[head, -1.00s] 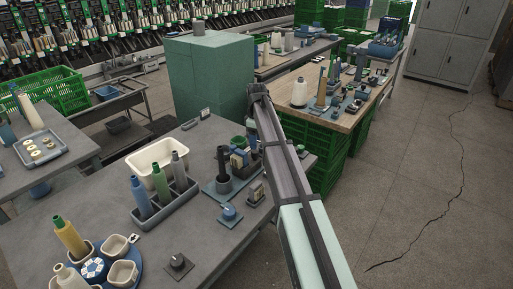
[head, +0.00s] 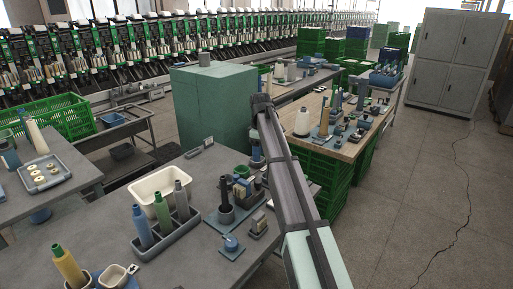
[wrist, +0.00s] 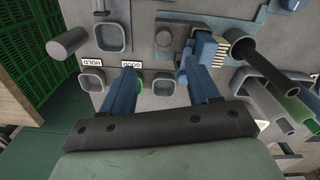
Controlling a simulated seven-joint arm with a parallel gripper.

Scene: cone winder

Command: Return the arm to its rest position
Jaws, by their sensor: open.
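My arm (head: 285,165) reaches from the bottom of the head view toward the edge of the grey table (head: 185,250), and its far end is bent down. My gripper (wrist: 160,72) shows in the wrist view as two blue fingers set well apart, open, with nothing held between them. Below the fingers are small grey square cups and two labels, one the HOLD label (wrist: 90,62) and one the GOOD label (wrist: 131,64). In the head view the fingers are mostly hidden behind the arm.
A grey rack with cones (head: 165,235), a white bin (head: 163,186) and a small fixture (head: 228,205) stand on the grey table left of my arm. A green cabinet (head: 213,105) stands behind. A wooden table (head: 345,150) over green crates (head: 325,185) is close on the right. Floor farther right is clear.

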